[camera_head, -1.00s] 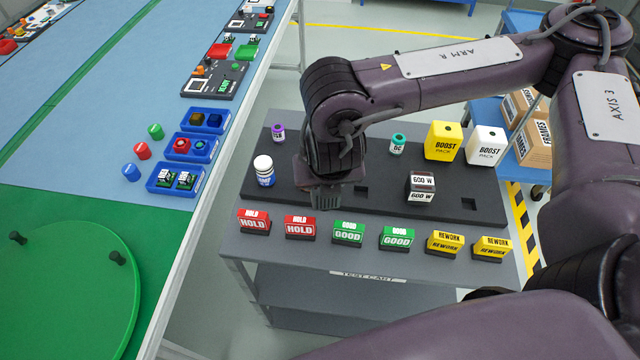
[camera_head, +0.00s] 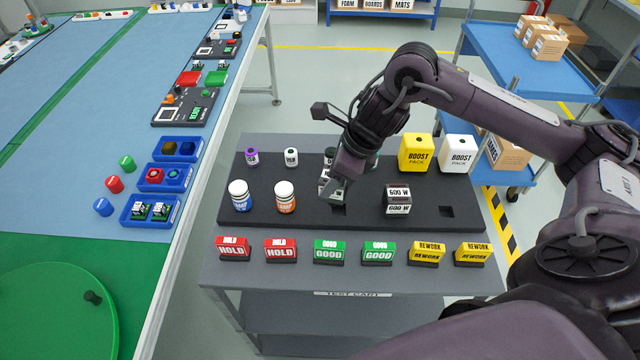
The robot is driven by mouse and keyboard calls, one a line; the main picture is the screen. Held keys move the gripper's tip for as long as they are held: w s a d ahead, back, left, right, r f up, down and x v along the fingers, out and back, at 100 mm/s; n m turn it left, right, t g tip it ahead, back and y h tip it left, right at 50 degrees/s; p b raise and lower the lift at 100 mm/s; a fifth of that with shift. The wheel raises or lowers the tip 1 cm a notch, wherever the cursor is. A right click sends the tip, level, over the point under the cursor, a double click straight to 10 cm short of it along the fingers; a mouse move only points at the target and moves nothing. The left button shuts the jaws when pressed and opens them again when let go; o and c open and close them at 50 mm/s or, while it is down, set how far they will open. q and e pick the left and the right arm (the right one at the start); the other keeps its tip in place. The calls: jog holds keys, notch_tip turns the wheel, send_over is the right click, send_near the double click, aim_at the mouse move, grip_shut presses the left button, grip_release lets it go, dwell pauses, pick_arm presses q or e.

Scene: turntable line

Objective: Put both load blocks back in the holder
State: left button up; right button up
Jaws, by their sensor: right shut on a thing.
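The black holder (camera_head: 300,222) lies on the grey cart. One load block (camera_head: 398,202), dark and white and marked 600 W, sits upright in it right of the middle. My right gripper (camera_head: 334,184) is shut on a small white and dark block (camera_head: 327,187), low over the holder. The gripper partly hides this block, so I cannot read its label. An empty square slot (camera_head: 339,210) shows just below it, and I cannot tell whether the block touches the holder. Another empty slot (camera_head: 446,211) is at the right. My left gripper is out of view.
Blue-labelled (camera_head: 239,196) and orange-labelled (camera_head: 285,198) bottles stand left of the gripper. Small vials stand behind. Yellow (camera_head: 415,153) and white (camera_head: 458,154) boost packs stand at the back right. Red, green and yellow signs line the cart's front. A conveyor table (camera_head: 100,160) is at the left.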

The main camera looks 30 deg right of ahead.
jog(key=shift+w+d+n+g+y, duration=0.15)
jog(key=shift+d+n+g, duration=0.05)
jog(key=shift+d+n, duration=0.4)
jog(key=shift+w+d+n+g+y, duration=0.1)
jog(key=shift+d+n+g+y, duration=0.1)
jog(key=shift+d+n, duration=0.35)
jog(key=shift+a+f+b, duration=0.1)
jog(key=shift+f+b, duration=0.9)
jog(key=shift+f, duration=0.2)
jog(key=shift+f+b, duration=0.7)
jog(key=shift+f, duration=0.1)
jog(key=shift+a+f+b, duration=0.1)
jog(key=shift+f+b, duration=1.2)
jog(key=shift+b, duration=0.05)
jog(key=o, duration=1.4)
